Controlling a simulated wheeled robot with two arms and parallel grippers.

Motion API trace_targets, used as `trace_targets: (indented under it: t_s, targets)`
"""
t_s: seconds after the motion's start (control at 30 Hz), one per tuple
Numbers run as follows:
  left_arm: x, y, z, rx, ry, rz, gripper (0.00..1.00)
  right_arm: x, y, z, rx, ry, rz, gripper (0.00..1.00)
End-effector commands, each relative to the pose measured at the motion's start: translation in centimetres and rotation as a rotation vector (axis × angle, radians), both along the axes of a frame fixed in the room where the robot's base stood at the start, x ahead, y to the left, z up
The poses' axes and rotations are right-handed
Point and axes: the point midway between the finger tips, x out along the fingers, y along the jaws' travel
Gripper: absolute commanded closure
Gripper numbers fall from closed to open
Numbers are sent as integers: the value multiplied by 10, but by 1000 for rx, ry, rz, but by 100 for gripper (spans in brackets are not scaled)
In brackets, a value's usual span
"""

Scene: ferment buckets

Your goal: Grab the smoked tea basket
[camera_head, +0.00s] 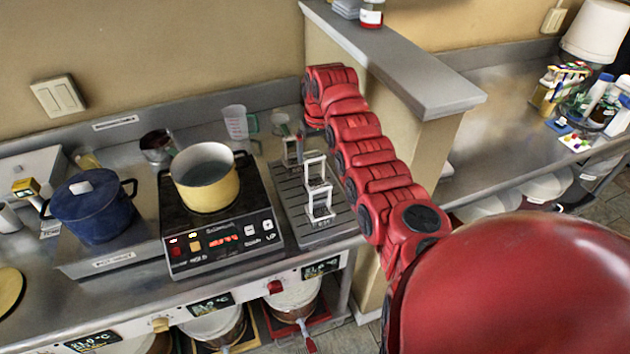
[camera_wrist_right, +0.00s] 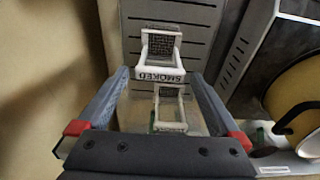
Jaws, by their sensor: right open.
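In the right wrist view, a small basket (camera_wrist_right: 160,46) of dark mesh with a white frame stands on the slotted tray (camera_wrist_right: 190,14). A label reading SMOKED lies along its near side. A second white-framed basket (camera_wrist_right: 170,108) is nearer the camera. My right gripper (camera_wrist_right: 158,76) is open, its fingers spread on either side of the nearer basket and the label; I see no grip on either. In the head view, white-framed baskets (camera_head: 318,203) stand on the tray (camera_head: 292,212); which one is smoked cannot be read there. My left gripper is not in view.
A yellow pot (camera_head: 206,181) sits on a black induction cooker (camera_head: 222,240) left of the tray. A blue pot (camera_head: 92,208) stands further left. A measuring jug (camera_head: 236,122) is behind. A partition wall (camera_head: 385,150) with a shelf stands close to my right arm.

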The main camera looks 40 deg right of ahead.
Motion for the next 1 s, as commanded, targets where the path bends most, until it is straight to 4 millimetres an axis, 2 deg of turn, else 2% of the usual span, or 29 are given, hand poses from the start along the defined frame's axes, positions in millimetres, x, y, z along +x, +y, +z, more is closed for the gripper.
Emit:
trace_targets:
  t_s: [0.03,0.23,0.53,1.0]
  targets:
    - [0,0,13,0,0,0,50,-1,1,-2,3,7,0,0]
    - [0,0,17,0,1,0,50,3,0,-24,0,4,0,0]
    - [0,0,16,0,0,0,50,4,0,-28,0,0,0,0]
    - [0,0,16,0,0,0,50,4,0,-28,-1,0,-1,85]
